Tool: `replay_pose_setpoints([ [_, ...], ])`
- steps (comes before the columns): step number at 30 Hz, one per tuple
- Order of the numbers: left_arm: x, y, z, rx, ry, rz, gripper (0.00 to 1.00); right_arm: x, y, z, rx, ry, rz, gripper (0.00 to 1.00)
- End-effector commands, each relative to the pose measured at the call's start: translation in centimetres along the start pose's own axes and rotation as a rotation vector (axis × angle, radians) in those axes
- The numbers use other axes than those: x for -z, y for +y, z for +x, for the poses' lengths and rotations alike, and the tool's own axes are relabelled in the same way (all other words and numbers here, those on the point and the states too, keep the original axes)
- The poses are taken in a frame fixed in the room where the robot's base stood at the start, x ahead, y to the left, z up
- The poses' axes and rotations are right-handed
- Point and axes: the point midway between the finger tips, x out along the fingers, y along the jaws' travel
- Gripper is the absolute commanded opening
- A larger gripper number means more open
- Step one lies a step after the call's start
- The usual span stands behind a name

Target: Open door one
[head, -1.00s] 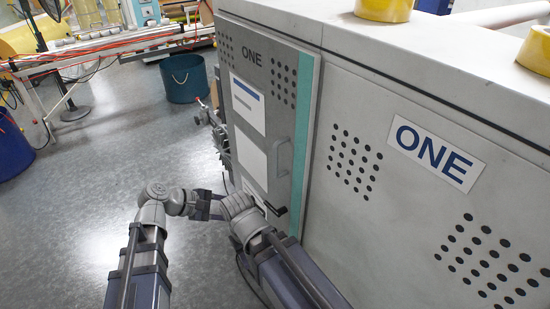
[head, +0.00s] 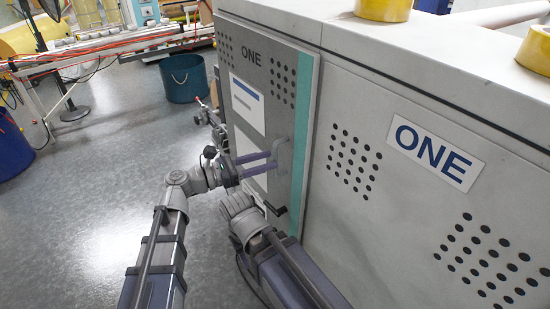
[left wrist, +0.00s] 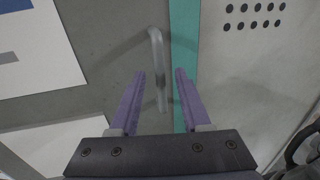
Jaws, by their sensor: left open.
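Door one is a grey panel (head: 265,95) labelled ONE on the machine's side, and it looks closed. Its grey bar handle (head: 284,157) is upright, near the teal strip. My left gripper (head: 275,159) is open, its purple fingers pointing at the handle. In the left wrist view, the handle (left wrist: 158,60) shows between the two fingertips (left wrist: 160,74), with a gap on each side. I cannot tell whether the fingers reach around it. My right gripper (head: 274,209) is low in front of the door; its jaws are too small and dark to tell.
The machine (head: 400,180) continues to the right with a large ONE sign (head: 434,153). Yellow tape rolls (head: 384,9) sit on its top. A dark teal bin (head: 183,78) stands behind at left. The floor (head: 90,210) at left is clear.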

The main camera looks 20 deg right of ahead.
Motion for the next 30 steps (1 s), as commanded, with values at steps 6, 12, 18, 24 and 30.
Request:
replay_pose_setpoints([
  [6, 0.0, 0.1, 2.6, 0.000, 0.001, 0.001, 0.47, 0.0, 0.0, 0.0, 0.000, 0.000, 0.000, 0.50],
  [12, 0.0, 0.0, 3.3, 0.000, 0.001, 0.001, 0.47, 0.0, 0.0, 0.0, 0.000, 0.000, 0.000, 0.50],
  [18, 0.0, 0.0, 3.3, 0.000, 0.001, 0.001, 0.47, 0.0, 0.0, 0.0, 0.000, 0.000, 0.000, 0.50],
  [24, 0.0, 0.0, 3.2, 0.000, 0.001, 0.001, 0.26, 0.0, 0.0, 0.0, 0.000, 0.000, 0.000, 0.50],
  [30, 0.0, 0.0, 3.2, 0.000, 0.001, 0.001, 0.03, 0.0, 0.0, 0.0, 0.000, 0.000, 0.000, 0.50],
])
